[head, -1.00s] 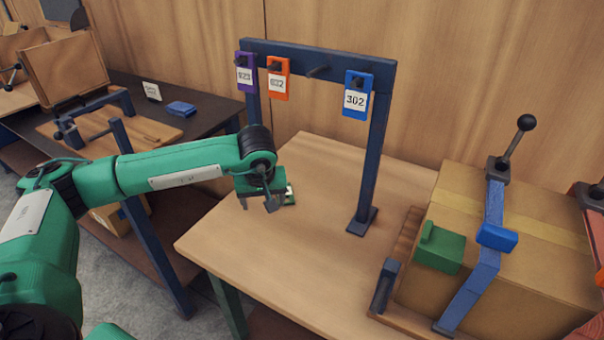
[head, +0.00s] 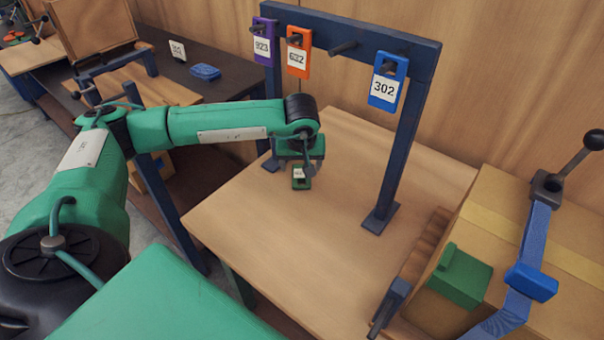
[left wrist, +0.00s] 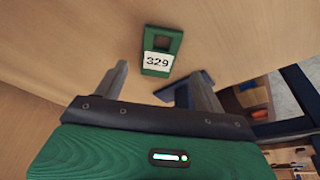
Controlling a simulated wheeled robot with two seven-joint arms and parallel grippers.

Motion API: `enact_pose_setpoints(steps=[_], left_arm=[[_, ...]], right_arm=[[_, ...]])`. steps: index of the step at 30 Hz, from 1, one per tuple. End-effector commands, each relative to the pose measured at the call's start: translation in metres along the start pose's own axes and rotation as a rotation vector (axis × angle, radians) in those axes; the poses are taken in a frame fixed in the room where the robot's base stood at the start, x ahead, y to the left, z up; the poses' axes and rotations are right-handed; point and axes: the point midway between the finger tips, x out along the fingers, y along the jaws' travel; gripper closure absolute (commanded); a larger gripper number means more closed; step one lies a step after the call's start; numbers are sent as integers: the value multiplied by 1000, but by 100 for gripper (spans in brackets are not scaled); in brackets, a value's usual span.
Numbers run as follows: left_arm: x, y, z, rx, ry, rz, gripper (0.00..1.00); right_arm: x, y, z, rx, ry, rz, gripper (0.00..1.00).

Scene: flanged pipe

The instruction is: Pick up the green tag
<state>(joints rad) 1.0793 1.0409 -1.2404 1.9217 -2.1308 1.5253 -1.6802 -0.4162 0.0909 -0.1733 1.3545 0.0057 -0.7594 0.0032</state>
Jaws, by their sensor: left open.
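The green tag (head: 301,183) lies on the wooden table, below and partly behind my left gripper in the head view. In the left wrist view the green tag (left wrist: 176,45) shows a square hole and a white label reading 329. My left gripper (head: 302,164) is open and empty above the table, close to the tag. In the left wrist view its two fingers (left wrist: 160,75) stand apart, with the tag beyond and between their tips, not between the pads. My right gripper is not in view.
A blue rack (head: 405,150) stands on the table (head: 330,235) behind the gripper. Purple (head: 263,45), orange (head: 298,55) and blue (head: 386,88) tags hang on its pegs; one peg is bare. A strapped box (head: 490,220) stands at right. The table front is clear.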

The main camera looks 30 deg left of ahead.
Motion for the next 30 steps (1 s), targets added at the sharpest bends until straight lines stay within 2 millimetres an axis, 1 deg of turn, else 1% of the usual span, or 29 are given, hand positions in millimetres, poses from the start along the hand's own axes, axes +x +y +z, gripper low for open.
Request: enact_pose_setpoints(steps=[3,7,10,16,20,21,23,24,25,26,30], left_arm=[[18,2,2,1,-4,-3,29],[34,2,2,0,-2,-1,29],[39,2,2,0,-1,0,29],[40,2,2,1,-1,0,29],[40,2,2,1,-1,0,55],[39,2,2,1,-1,0,62],[39,2,2,1,-1,0,74],[39,2,2,1,-1,0,77],[39,2,2,1,-1,0,77],[39,2,2,1,-1,1,80],[39,2,2,1,-1,0,80]], right_arm=[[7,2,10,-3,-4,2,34],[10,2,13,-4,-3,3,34],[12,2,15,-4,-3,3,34],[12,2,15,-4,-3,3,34],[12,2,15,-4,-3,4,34],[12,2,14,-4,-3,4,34],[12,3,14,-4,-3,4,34],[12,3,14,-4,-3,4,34],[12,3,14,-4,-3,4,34],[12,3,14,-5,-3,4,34],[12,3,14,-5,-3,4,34]])
